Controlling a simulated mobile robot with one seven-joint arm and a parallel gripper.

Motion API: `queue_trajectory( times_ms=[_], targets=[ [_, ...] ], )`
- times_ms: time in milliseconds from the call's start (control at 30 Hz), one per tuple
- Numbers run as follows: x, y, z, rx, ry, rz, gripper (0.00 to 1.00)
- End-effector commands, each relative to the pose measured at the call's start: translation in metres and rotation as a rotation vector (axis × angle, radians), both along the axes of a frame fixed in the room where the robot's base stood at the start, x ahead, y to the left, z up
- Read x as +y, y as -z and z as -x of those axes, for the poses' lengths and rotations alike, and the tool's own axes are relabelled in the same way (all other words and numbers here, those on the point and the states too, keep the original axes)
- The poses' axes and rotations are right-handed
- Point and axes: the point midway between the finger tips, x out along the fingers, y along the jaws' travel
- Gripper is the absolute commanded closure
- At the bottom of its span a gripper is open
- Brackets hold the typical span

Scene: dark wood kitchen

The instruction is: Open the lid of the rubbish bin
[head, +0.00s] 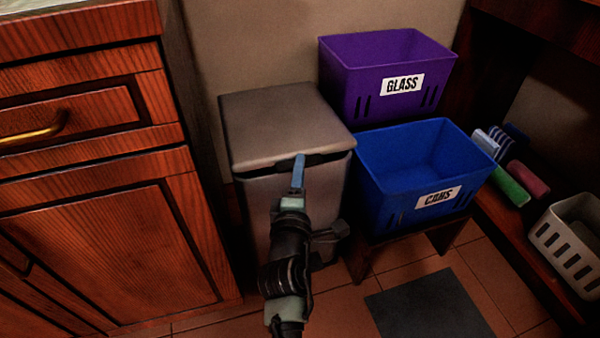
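The rubbish bin (256,208) is a grey box standing between the wooden cabinet and the coloured crates in the head view. Its flat lid (282,120) lies down on top, with a dark gap along the front edge. My gripper (299,162) reaches up from below, in front of the bin. Its blue fingertip is at the dark recess in the middle of the lid's front edge. It seems to touch the lid or sit just under it; I cannot tell which. The fingers line up in this view, so the opening between them is hidden.
A purple crate labelled GLASS (375,82) and a blue crate labelled CANS (400,208) stand close on the right, the blue one on a small wooden stand. The wooden cabinet (110,250) is close on the left. A light basket (570,240) sits on a low shelf at right.

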Motion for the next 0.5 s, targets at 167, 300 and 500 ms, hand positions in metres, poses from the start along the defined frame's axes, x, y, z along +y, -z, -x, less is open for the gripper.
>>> queue_trajectory(
  times_ms=[167, 300, 500],
  targets=[
    [-0.0007, 0.0003, -0.0088, 0.000, 0.000, 0.000, 0.60],
    [-0.0007, 0.0000, -0.0096, 0.000, 0.000, -0.001, 0.60],
    [-0.0007, -0.0001, -0.0094, 0.000, 0.000, -0.001, 0.71]
  ],
)
